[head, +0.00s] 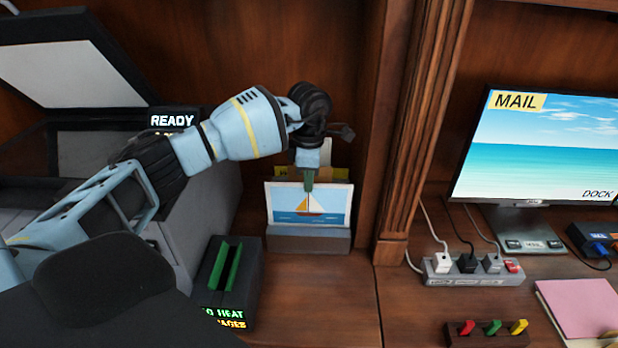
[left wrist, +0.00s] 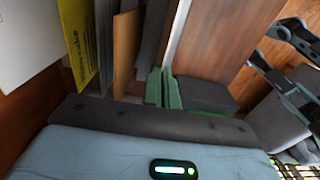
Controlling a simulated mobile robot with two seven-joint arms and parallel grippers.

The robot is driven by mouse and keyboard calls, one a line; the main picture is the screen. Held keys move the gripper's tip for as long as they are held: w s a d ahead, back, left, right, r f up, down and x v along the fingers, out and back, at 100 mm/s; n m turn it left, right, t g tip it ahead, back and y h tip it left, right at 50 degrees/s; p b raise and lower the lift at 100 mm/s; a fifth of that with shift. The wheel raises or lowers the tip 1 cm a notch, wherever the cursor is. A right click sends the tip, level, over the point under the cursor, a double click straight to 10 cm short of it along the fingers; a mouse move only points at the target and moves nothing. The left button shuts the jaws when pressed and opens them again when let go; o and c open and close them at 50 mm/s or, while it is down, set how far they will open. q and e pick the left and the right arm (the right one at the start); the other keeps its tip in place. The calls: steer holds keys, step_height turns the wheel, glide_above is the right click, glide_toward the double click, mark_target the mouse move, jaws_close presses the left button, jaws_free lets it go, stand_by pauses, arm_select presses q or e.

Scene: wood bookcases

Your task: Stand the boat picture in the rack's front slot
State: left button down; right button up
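The boat picture (head: 285,205), a white-edged card with a sailboat on blue, stands upright at the front of the grey rack (head: 308,241). Its lower edge meets the top of the rack's front wall, which hides what is below. My left gripper (head: 309,186) is above the rack with its green fingertips down over the picture's top edge. In the left wrist view the fingertips (left wrist: 162,88) are close together on a thin white sheet. Other cards stand behind the picture, one of them yellow (left wrist: 78,45). My right gripper does not clearly show.
An open-lidded machine marked READY (head: 172,121) is at the left. A black box with a green slot (head: 230,268) stands in front of it. A wooden post (head: 420,130) rises right of the rack. Beyond it are a monitor (head: 540,150) and power strip (head: 470,275).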

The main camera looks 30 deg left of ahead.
mark_target(309, 206)
arm_select(q)
steer(key=shift+f, duration=0.95)
arm_select(e)
steer(key=shift+s+d+f, duration=0.15)
steer(key=shift+s+f, duration=0.15)
steer(key=shift+f, duration=0.1)
arm_select(q)
steer(key=shift+d+f+b, duration=0.1)
steer(key=shift+f+b, duration=0.2)
steer(key=shift+f, duration=0.05)
arm_select(e)
steer(key=shift+s+f, duration=0.1)
